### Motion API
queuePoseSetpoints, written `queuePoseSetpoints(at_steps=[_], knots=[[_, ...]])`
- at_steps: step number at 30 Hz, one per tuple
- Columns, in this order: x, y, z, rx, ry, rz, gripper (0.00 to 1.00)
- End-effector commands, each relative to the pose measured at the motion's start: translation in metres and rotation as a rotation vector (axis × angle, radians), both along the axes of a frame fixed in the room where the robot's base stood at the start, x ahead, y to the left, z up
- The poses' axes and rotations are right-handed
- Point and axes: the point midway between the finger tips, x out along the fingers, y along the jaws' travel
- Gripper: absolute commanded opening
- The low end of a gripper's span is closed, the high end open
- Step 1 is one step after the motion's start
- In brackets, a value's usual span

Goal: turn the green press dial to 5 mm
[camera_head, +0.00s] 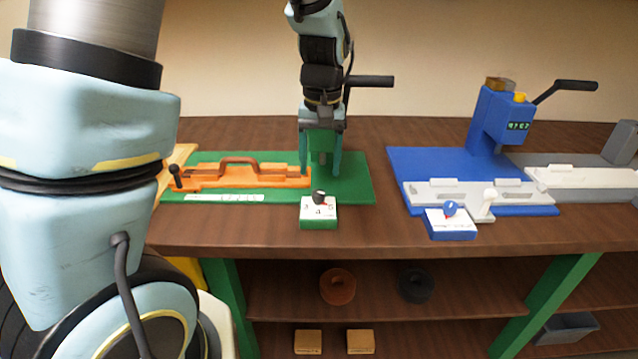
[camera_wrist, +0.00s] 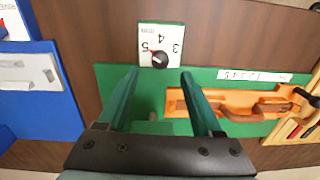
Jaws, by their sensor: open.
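The green press dial (camera_head: 319,213) is a small box with a white face marked 3, 4 and 5 and a black knob (camera_head: 319,196) at its back edge. In the wrist view the dial face (camera_wrist: 160,33) appears upside down, with the knob (camera_wrist: 160,60) between and just beyond my fingertips. A small red mark on the knob appears on the side towards the 5; its exact setting is too small to tell. My gripper (camera_head: 320,174) is open and empty, pointing down over the green base (camera_head: 356,188), behind the dial. Its fingers (camera_wrist: 160,74) look apart from the knob.
An orange clamp fixture (camera_head: 240,178) lies on the green base to the left. A blue press (camera_head: 499,120) with its own dial box (camera_head: 451,224) stands right. Brown table (camera_head: 370,232) is clear between them. Shelves below hold rings and small blocks.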

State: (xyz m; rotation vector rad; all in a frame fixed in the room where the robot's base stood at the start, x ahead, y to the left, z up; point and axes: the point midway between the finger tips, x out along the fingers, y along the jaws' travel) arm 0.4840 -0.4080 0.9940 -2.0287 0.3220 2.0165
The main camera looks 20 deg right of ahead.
Motion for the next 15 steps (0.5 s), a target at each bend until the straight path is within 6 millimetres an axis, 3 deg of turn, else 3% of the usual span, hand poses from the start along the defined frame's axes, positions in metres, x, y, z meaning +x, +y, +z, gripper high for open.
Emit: queuePoseSetpoints(at_steps=[6, 15], knots=[[0.000, -0.001, 0.034, -0.003, -0.002, 0.000, 0.67], [0.000, -0.001, 0.046, 0.001, 0.001, 0.000, 0.67]])
